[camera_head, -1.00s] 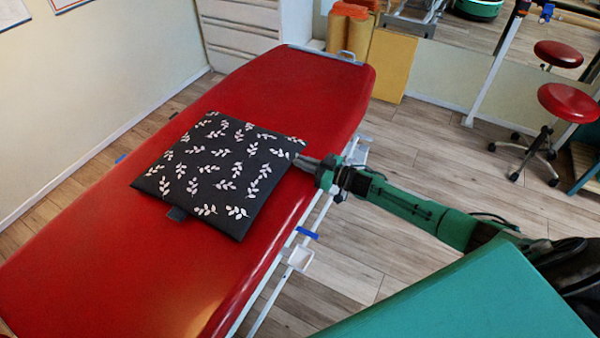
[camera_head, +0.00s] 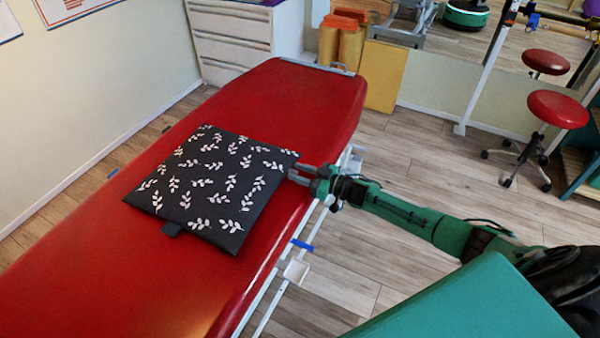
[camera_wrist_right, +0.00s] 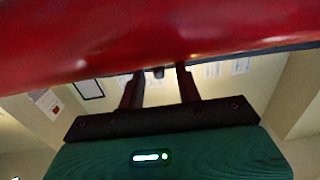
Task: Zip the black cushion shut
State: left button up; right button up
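The black cushion (camera_head: 215,187) with white leaf sprigs lies flat on the red treatment table (camera_head: 90,270). My left gripper is not in view.
A white drawer cabinet (camera_head: 231,42) and yellow and orange rolls (camera_head: 345,40) stand behind the table. Red stools (camera_head: 556,110) are at the right. A teal surface (camera_head: 470,305) fills the lower right. The table is clear around the cushion.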

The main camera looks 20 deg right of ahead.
jog(key=shift+s+d, duration=0.3)
jog(key=p+v, duration=0.1)
jog(key=v, duration=0.1)
jog(key=shift+s+d+r, duration=0.1)
jog(key=shift+s+d, duration=0.15)
jog(key=shift+s, duration=0.1)
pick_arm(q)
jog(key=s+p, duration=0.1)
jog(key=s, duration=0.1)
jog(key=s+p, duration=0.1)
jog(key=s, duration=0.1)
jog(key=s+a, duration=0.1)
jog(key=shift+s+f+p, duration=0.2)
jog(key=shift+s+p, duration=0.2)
pick_arm(e)
jog(key=v, duration=1)
